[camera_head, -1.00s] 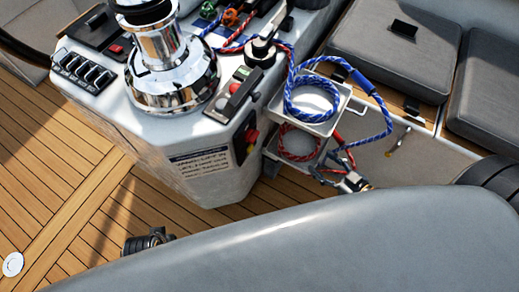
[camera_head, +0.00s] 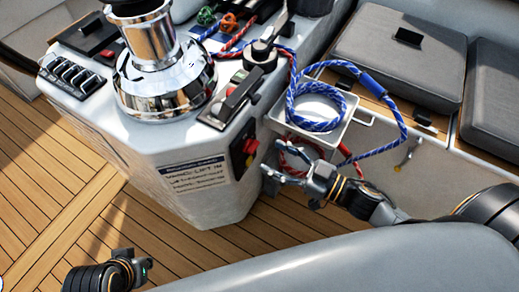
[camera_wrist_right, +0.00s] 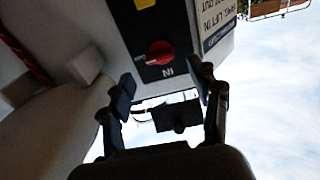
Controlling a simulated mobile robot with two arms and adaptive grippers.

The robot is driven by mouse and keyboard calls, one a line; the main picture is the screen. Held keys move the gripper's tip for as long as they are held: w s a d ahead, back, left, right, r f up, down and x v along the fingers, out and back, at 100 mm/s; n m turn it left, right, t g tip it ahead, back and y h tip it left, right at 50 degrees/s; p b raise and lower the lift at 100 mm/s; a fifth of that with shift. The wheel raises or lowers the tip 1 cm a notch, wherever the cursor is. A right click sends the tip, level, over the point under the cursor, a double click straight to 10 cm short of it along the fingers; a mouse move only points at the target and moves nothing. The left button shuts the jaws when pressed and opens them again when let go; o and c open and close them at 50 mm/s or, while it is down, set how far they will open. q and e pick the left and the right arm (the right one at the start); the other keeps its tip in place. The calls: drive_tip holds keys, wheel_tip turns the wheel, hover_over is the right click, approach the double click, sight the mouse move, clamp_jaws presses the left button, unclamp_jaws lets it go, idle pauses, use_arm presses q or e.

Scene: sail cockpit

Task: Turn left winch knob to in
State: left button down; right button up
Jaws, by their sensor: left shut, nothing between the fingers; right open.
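A red winch knob (camera_head: 250,146) sits on a black panel (camera_head: 237,160) on the side of the white winch console (camera_head: 140,150). In the right wrist view the red knob (camera_wrist_right: 160,53) shows clearly, with an upside-down IN label (camera_wrist_right: 167,72) beside it and a yellow piece (camera_wrist_right: 145,4) above it. My right gripper (camera_head: 278,160) is open and empty, just right of the panel, its fingers towards it. In the wrist view its fingertips (camera_wrist_right: 163,82) stand either side of the knob's line, apart from the knob. My left gripper (camera_head: 138,266) is low at the left, shut and empty, away from the console.
A chrome winch (camera_head: 160,75) stands on the console, with a black lever (camera_head: 235,98) beside it. A white bin (camera_head: 345,128) with coiled blue rope (camera_head: 315,108) hangs just behind my right gripper. Grey cushions (camera_head: 400,60) lie beyond. Wooden deck (camera_head: 60,190) is clear at left.

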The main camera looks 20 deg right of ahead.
sight(256, 148)
drive_tip(key=shift+x, duration=2.6)
drive_tip(key=shift+c, duration=0.5)
drive_tip(key=c, duration=1.1)
